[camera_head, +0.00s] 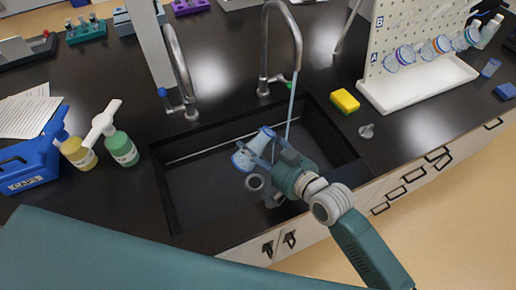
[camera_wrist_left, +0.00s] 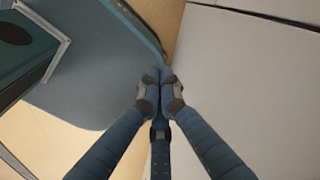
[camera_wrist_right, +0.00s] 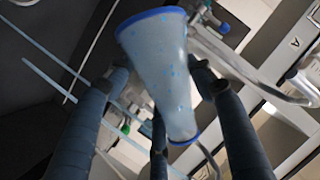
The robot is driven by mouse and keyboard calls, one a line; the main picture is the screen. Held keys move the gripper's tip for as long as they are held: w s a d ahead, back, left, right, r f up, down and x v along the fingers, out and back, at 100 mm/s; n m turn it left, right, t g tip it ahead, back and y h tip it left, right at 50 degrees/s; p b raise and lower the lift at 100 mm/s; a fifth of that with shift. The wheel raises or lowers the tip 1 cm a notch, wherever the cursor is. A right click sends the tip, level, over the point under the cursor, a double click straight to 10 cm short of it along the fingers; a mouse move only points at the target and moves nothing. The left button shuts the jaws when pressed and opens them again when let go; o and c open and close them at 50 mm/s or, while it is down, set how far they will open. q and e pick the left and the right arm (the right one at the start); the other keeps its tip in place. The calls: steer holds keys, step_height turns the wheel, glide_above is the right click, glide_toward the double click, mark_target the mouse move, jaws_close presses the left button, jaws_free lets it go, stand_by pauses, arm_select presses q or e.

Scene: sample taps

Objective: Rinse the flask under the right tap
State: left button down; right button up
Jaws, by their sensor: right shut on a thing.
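The flask (camera_head: 241,160) is pale with blue rims and blue specks, and is held tilted over the dark sink (camera_head: 185,207). It also shows in the right wrist view (camera_wrist_right: 160,70), its wide end at the top and narrow end at the bottom. My right gripper (camera_head: 268,150) is shut on it. The right tap (camera_head: 281,40) is a curved metal spout, and a thin pale blue stream (camera_head: 290,108) falls from it. In the head view the stream comes down to the right of the flask, near my right gripper. My left gripper (camera_wrist_left: 161,85) is shut and empty.
The left tap (camera_head: 178,70) stands at the sink's back left. A yellow sponge (camera_head: 344,101) and a white rack (camera_head: 415,85) with flasks are to the right. A green bottle (camera_head: 122,150), a yellow bottle (camera_head: 78,153) and a blue box (camera_head: 32,165) are to the left.

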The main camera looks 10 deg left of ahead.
mark_target(255, 146)
steer(key=shift+s+a+r+m+y+b, duration=0.15)
steer(key=shift+m+y+b, duration=0.2)
steer(key=shift+m+b, duration=0.55)
steer(key=shift+s+a+m+y+b, duration=0.1)
steer(key=shift+m+y+b, duration=0.3)
steer(key=shift+b, duration=0.85)
steer(key=shift+s+a+r+m+y+b, duration=0.15)
steer(key=shift+m+y+b, duration=0.1)
steer(key=shift+m+b, duration=0.65)
steer(key=m+b, duration=0.1)
steer(key=m+y+b, duration=0.1)
steer(key=b, duration=0.1)
steer(key=m+b, duration=0.1)
steer(key=b, duration=0.1)
steer(key=shift+s+a+r+m+y, duration=0.15)
steer(key=shift+a+r+m+y, duration=0.15)
steer(key=shift+r+y, duration=0.1)
steer(key=m+b, duration=0.1)
steer(key=m, duration=0.1)
steer(key=r+m+t+y+b, duration=0.1)
steer(key=m+b, duration=0.1)
steer(key=shift+a, duration=0.1)
steer(key=m, duration=0.1)
steer(key=m+t+b, duration=0.1)
steer(key=m, duration=0.1)
steer(key=shift+r+y, duration=0.25)
steer(key=shift+y, duration=0.05)
steer(key=shift+r+m+t, duration=0.3)
steer(key=shift+m+t, duration=0.2)
steer(key=shift+m, duration=0.4)
